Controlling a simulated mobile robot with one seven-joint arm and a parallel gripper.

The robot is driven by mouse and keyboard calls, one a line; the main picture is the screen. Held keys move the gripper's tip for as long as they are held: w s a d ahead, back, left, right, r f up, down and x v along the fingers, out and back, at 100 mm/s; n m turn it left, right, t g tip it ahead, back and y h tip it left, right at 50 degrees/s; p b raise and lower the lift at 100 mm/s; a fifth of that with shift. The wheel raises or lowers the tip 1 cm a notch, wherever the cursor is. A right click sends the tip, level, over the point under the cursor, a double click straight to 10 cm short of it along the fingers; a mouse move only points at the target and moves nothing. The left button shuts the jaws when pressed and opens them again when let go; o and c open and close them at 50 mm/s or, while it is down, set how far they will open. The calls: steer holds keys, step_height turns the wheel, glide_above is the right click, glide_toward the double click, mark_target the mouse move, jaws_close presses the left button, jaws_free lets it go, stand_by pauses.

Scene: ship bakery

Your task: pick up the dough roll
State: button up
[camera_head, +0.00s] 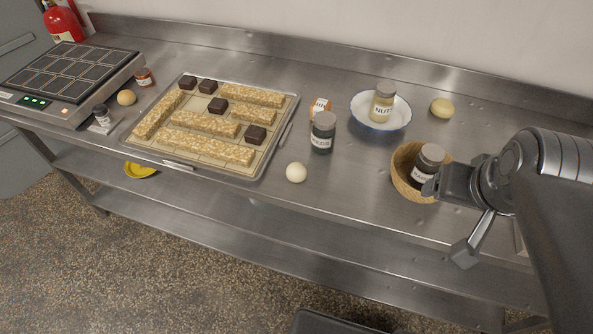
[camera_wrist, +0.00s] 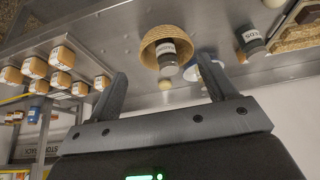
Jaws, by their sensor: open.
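Three small round pieces that look like dough lie on the steel table; I cannot tell for sure which is the dough roll. A pale yellow one (camera_head: 442,107) lies at the back right, right of the blue-rimmed plate. A whitish one (camera_head: 296,172) lies near the front edge, right of the tray. A tan one (camera_head: 127,97) lies at the left beside the scale-like device. My gripper (camera_head: 446,220) is open and empty, at the right by the wicker basket. In the wrist view my gripper (camera_wrist: 164,68) has its fingers apart, with a pale round piece (camera_wrist: 164,85) seen beyond them.
The wicker basket (camera_head: 400,180) holds a dark jar (camera_head: 427,162). The plate (camera_head: 359,104) holds a nuts jar (camera_head: 383,100). A dark seeds jar (camera_head: 323,132) stands mid-table. A tray (camera_head: 268,160) of bars and dark cubes fills the left middle. Shelved jars (camera_wrist: 62,58) show in the wrist view.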

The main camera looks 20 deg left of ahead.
steer(key=w+a+g, duration=0.1)
steer(key=w+a, duration=0.6)
steer(key=n+g, duration=0.2)
steer(key=g, duration=0.1)
glide_above(296, 167)
step_height(296, 167, down, 12)
step_height(296, 167, down, 5)
steer(key=shift+w+a+f, duration=0.1)
steer(key=shift+w+a, duration=0.05)
steer(key=f, duration=0.4)
steer(key=shift+d+f, duration=0.2)
steer(key=shift+f, duration=0.7)
steer(key=shift+c, duration=0.5)
steer(key=c, duration=1)
